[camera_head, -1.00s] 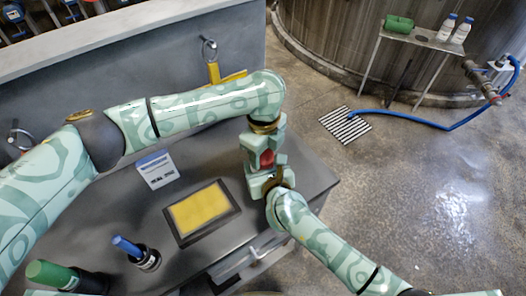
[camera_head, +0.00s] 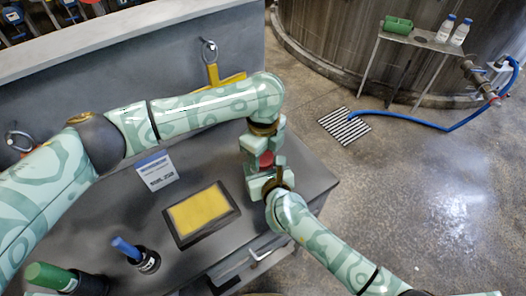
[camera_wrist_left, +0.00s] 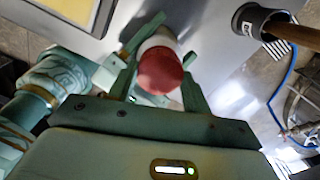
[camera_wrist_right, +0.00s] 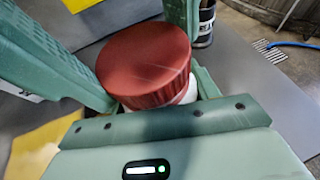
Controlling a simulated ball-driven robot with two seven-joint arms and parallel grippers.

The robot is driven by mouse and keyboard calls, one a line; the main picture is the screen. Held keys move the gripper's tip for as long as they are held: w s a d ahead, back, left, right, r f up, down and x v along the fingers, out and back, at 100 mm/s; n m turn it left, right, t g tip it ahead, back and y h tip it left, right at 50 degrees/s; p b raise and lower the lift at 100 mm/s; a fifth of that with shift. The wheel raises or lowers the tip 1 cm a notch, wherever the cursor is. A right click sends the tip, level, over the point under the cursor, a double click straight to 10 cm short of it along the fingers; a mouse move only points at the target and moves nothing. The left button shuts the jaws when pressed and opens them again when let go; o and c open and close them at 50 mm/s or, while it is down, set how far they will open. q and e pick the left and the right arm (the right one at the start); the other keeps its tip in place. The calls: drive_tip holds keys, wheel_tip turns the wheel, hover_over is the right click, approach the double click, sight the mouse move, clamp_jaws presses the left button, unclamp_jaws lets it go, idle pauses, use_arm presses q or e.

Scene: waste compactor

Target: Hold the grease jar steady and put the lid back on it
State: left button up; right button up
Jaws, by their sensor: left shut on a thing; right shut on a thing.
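The grease jar's red lid (camera_head: 266,159) shows between my two grippers near the counter's right side. In the right wrist view the lid (camera_wrist_right: 145,62) is large and ribbed, with a strip of the white jar (camera_wrist_right: 190,92) just beneath it. In the left wrist view the lid (camera_wrist_left: 160,72) sits between the fingers, with the white jar (camera_wrist_left: 158,38) beyond it. My left gripper (camera_head: 264,148) comes from above and is shut on the lid. My right gripper (camera_head: 260,180) is lower and shut on the jar. I cannot tell whether the lid is fully seated.
A yellow pad in a black frame (camera_head: 234,211) lies left of the grippers, near a label card (camera_head: 156,171). Blue-handled (camera_head: 125,248) and green-handled (camera_head: 50,275) items stand at front left. A dark cup (camera_wrist_left: 250,20) holding a brown handle is close by.

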use_arm(q)
drive_tip(key=shift+s+a+f, duration=0.1)
drive_tip(key=shift+a+f, duration=0.05)
drive_tip(key=shift+f, duration=0.55)
use_arm(e)
drive_tip(key=shift+s+a+r, duration=0.1)
drive_tip(key=shift+a, duration=0.1)
use_arm(q)
drive_tip(key=o, duration=0.9)
use_arm(e)
clamp_jaws()
use_arm(q)
drive_tip(key=shift+o, duration=0.2)
use_arm(e)
drive_tip(key=shift+d, duration=0.2)
drive_tip(key=shift+r, duration=0.15)
use_arm(q)
drive_tip(key=shift+r, duration=0.1)
use_arm(e)
drive_tip(key=shift+w, duration=0.2)
use_arm(q)
wheel_tip(320, 180, up, 4)
drive_tip(key=shift+r, duration=0.35)
drive_tip(key=shift+c, duration=0.4)
use_arm(e)
drive_tip(key=shift+f, duration=0.2)
